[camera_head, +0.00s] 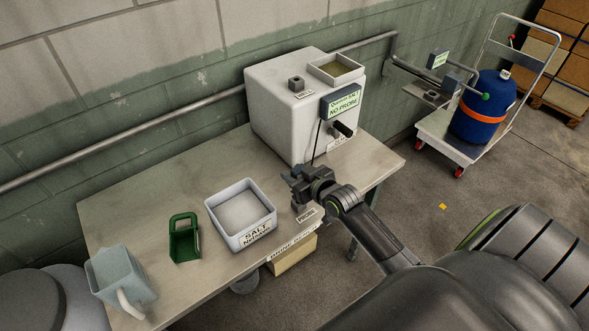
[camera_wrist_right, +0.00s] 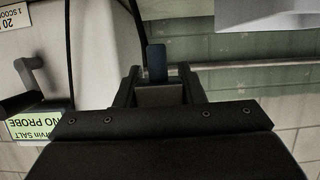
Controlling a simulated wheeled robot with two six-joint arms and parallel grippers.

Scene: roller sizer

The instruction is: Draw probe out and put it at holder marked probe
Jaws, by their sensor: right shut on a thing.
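The white machine (camera_head: 290,110) stands on the table by the wall. Its display (camera_head: 341,102) reads "NO PROBE", and a thin dark cable (camera_head: 316,140) hangs from it toward my right gripper. My right gripper (camera_head: 298,174) is over the table in front of the machine. It is shut on a dark block-shaped piece, which looks like the probe (camera_wrist_right: 156,62), seen between the fingers (camera_wrist_right: 157,92) in the right wrist view. The probe's lower part is hidden. A label reading "PROBE" (camera_head: 307,216) is on the table edge just below the gripper; the holder is mostly hidden. My left gripper is out of view.
A white salt tray (camera_head: 240,240), a green scoop (camera_head: 184,240) and a pale jug (camera_head: 122,277) stand left on the table. The machine has a dark handle (camera_head: 343,130) at front. A trolley (camera_head: 455,135) with a blue drum (camera_head: 484,108) is at right.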

